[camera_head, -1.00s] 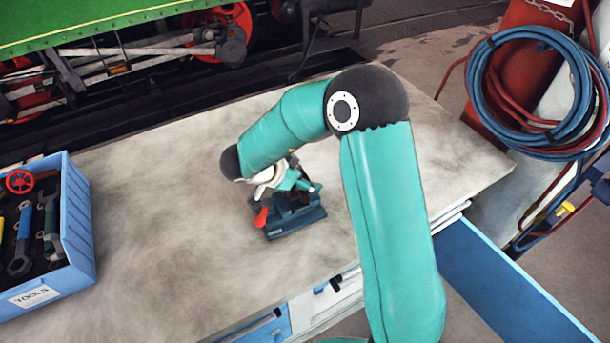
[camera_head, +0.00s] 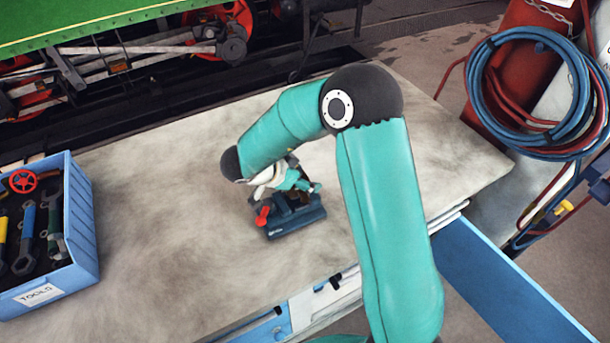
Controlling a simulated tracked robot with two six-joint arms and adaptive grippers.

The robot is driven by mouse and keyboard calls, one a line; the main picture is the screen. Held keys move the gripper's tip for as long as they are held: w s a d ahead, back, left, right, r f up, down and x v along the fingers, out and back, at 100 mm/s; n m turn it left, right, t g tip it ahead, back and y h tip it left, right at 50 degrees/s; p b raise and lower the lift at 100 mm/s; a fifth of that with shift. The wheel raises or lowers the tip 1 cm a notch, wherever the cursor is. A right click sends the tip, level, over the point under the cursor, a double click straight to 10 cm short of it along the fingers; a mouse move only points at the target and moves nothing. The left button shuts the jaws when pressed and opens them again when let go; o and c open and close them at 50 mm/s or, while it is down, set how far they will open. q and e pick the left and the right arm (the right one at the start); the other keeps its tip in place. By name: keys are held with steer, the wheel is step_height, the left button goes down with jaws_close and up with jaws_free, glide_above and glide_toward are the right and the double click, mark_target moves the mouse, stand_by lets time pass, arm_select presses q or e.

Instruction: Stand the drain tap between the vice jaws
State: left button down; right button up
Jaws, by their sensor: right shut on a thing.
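The vice (camera_head: 297,222) is a small dark blue block with jaws on the worktop, near the middle of the view. My right arm reaches over it from the front, and my right gripper (camera_head: 287,184) hangs just above the vice, partly hidden by its own wrist. The gripper is shut on what seems to be the drain tap. A small red part (camera_head: 262,216), possibly the tap's lever, shows at the left side of the vice. The rest of the tap is hidden, so I cannot tell whether it is between the jaws or upright. My left gripper is not in view.
A blue tool box (camera_head: 82,238) with wrenches and a red handwheel (camera_head: 23,181) stands at the left. The worktop (camera_head: 170,220) between box and vice is clear. An open blue drawer (camera_head: 505,285) sticks out at the lower right. A coiled hose (camera_head: 500,120) hangs beyond it.

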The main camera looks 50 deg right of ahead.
steer(key=shift+f+p, duration=0.25)
steer(key=shift+p, duration=0.45)
stand_by(0.7)
steer(key=shift+f, duration=0.75)
stand_by(0.6)
steer(key=shift+f, duration=0.4)
stand_by(0.9)
steer(key=shift+f, duration=0.35)
stand_by(0.4)
steer(key=shift+f+p, duration=0.15)
steer(key=shift+p, duration=0.4)
stand_by(1.0)
steer(key=o, duration=1.7)
steer(key=shift+o, duration=0.4)
steer(key=shift+s, duration=0.1)
steer(key=shift+f, duration=0.1)
